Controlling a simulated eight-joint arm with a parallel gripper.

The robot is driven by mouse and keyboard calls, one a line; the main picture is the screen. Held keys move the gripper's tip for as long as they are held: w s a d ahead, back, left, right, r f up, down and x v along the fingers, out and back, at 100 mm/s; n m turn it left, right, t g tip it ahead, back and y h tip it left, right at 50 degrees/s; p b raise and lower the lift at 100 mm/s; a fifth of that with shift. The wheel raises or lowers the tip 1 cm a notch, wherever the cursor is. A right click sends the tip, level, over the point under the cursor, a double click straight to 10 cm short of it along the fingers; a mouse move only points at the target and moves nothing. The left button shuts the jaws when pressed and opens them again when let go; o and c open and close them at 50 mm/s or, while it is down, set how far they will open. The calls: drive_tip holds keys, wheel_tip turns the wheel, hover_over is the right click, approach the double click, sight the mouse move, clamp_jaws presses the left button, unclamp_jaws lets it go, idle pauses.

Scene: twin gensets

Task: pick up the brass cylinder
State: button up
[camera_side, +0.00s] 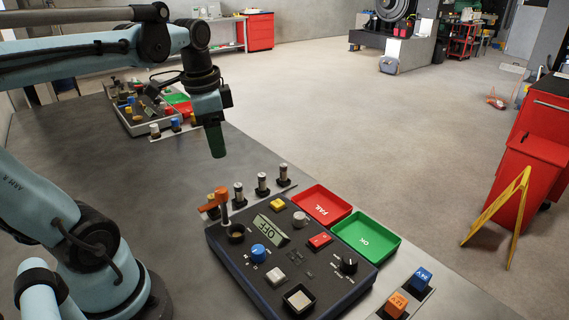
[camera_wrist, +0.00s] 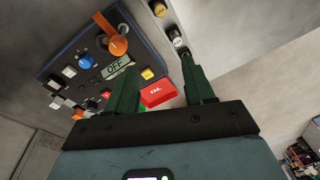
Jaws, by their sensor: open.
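Three small upright metal cylinders stand in a row behind the control box in the side view: a near one (camera_side: 239,191), a middle one (camera_side: 262,182) and a far one (camera_side: 283,174). In the wrist view, two cylinders show near the top, one (camera_wrist: 159,9) at the edge and one (camera_wrist: 177,38) lower right. My gripper (camera_side: 217,152) hangs above the table, left of and above the row, apart from it. Its green fingers (camera_wrist: 158,64) are spread and empty in the wrist view.
The control box (camera_side: 222,246) has an orange lever (camera_side: 220,198), knobs and an OFF display (camera_side: 271,230). A red FAIL tray (camera_side: 320,205) and a green OK tray (camera_side: 367,235) lie to its right. Another similar panel (camera_side: 139,124) stands at the back left. Bare table lies left of the box.

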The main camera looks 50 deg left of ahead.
drive_tip(key=s+a+m+g, duration=0.1)
drive_tip(key=a+g, duration=0.1)
drive_tip(key=a, duration=0.1)
approach(212, 196)
drive_tip(key=shift+t+h, duration=0.3)
drive_tip(key=shift+s+a+f, duration=0.1)
drive_tip(key=shift+s+f, duration=0.05)
drive_tip(key=shift+f, duration=2.65)
drive_tip(key=shift+s+a+f, duration=0.1)
drive_tip(key=shift+a+f, duration=0.05)
drive_tip(key=shift+f, duration=2.45)
clamp_jaws()
